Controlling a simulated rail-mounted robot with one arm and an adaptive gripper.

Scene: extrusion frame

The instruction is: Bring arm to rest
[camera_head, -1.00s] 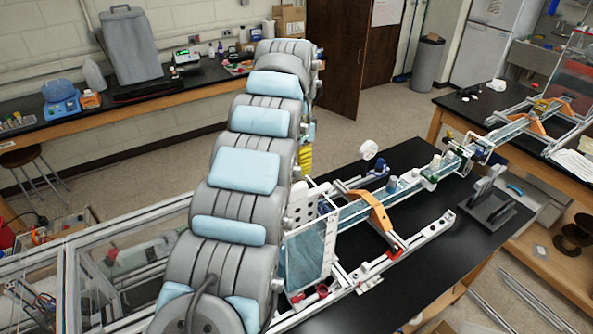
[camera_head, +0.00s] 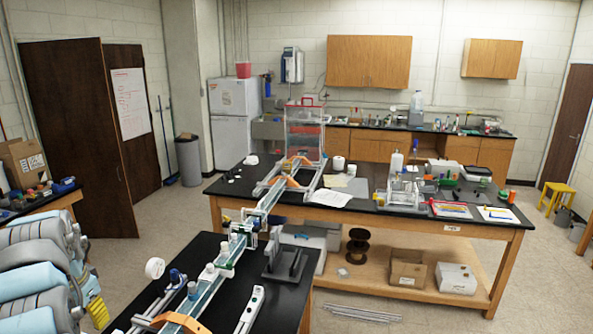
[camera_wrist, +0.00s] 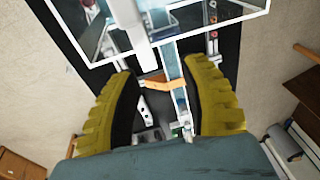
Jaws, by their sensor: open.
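My gripper (camera_wrist: 160,68) shows in the wrist view as two yellow ribbed fingers with dark inner faces. They are spread wide apart with nothing held between them. Beyond the fingers, the wrist camera sees the extrusion frame with an orange bracket (camera_wrist: 165,82), apart from the fingertips. In the head view, my grey arm with light blue pads is at the lower left edge, mostly cut off. A small yellow part shows beside it, but the fingertips cannot be made out there.
The frame's rail (camera_head: 262,207) spans from the near black bench (camera_head: 283,298) to the far bench (camera_head: 333,216). Open floor lies right of the near bench.

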